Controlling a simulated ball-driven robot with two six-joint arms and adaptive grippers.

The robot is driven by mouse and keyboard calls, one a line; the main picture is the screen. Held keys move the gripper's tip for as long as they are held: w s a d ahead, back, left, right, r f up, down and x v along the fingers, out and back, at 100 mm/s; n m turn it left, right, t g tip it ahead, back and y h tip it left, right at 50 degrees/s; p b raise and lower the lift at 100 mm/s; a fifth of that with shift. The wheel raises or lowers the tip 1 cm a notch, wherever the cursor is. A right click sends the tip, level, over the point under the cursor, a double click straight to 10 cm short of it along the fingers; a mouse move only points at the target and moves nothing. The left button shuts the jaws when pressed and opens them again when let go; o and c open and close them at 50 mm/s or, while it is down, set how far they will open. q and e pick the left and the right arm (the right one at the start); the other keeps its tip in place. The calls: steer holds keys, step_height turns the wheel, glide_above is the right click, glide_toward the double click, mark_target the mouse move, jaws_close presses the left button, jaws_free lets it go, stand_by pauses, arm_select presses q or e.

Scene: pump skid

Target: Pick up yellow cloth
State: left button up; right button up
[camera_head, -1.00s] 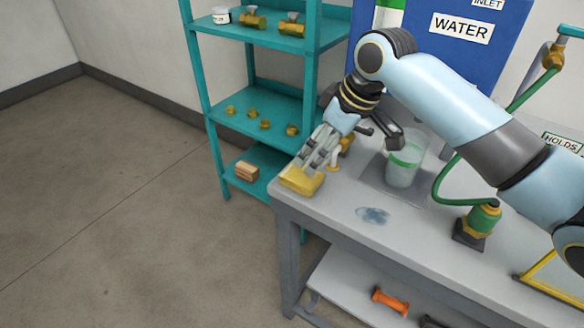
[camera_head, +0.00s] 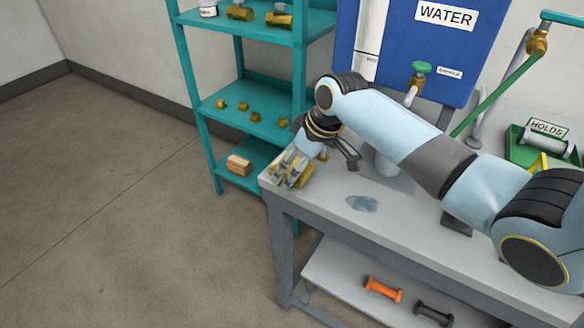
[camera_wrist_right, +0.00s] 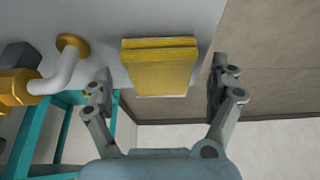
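The yellow cloth (camera_wrist_right: 160,68) is a folded, layered pad near the left corner of the grey bench (camera_head: 330,203). In the head view the cloth (camera_head: 287,180) is partly hidden by the fingers of my right gripper (camera_head: 290,170), which points down at it. In the right wrist view my right gripper (camera_wrist_right: 158,95) is open, with one finger on each side of the cloth and a gap on both sides. My left gripper is not in view.
A wet patch (camera_head: 362,203) lies on the bench right of the cloth. A brass fitting with a grey pipe (camera_wrist_right: 62,65) stands close by in the wrist view. A teal shelf (camera_head: 248,110) with brass parts stands behind. An orange dumbbell-shaped part (camera_head: 383,289) lies on the lower shelf.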

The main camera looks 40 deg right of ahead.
steer(key=c, duration=1.1)
steer(key=shift+c, duration=0.2)
steer(key=shift+r, duration=0.5)
steer(key=r, duration=0.3)
steer(key=shift+s+d+r, duration=0.2)
steer(key=shift+d+r, duration=0.1)
steer(key=shift+d, duration=0.1)
steer(key=s+d+r, duration=0.6)
steer(key=s+d, duration=0.1)
steer(key=d, duration=0.1)
steer(key=shift+r, duration=0.25)
steer(key=shift+d, duration=0.1)
steer(key=o, duration=0.4)
steer(key=shift+c, duration=1.3)
steer(key=shift+f, duration=0.1)
